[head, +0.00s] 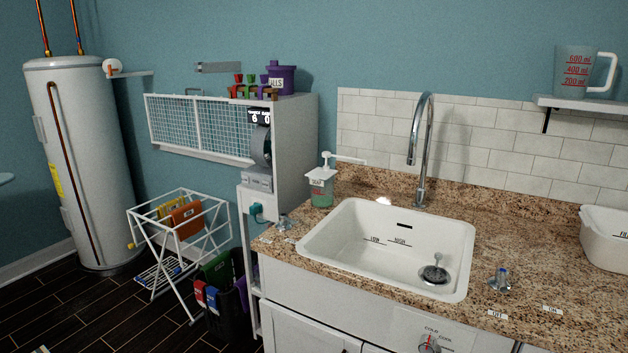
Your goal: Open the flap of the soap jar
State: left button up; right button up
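A soap jar (321,189) stands upright on the granite counter, behind the left corner of the sink. It looks green in its lower part and has a white top with a label and a pump with a long spout pointing right. The flap cannot be clearly told apart from the white top at this size. Neither of my grippers shows in the head view.
The white sink (338,259) and tall faucet (424,150) are right of the jar. A grey-white cabinet (298,150) rises close on its left. A drying rack (178,230) and bins stand on the floor at left. A white tub (606,240) sits far right.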

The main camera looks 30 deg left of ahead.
aim_at(314, 175)
jog(key=u, duration=0.9)
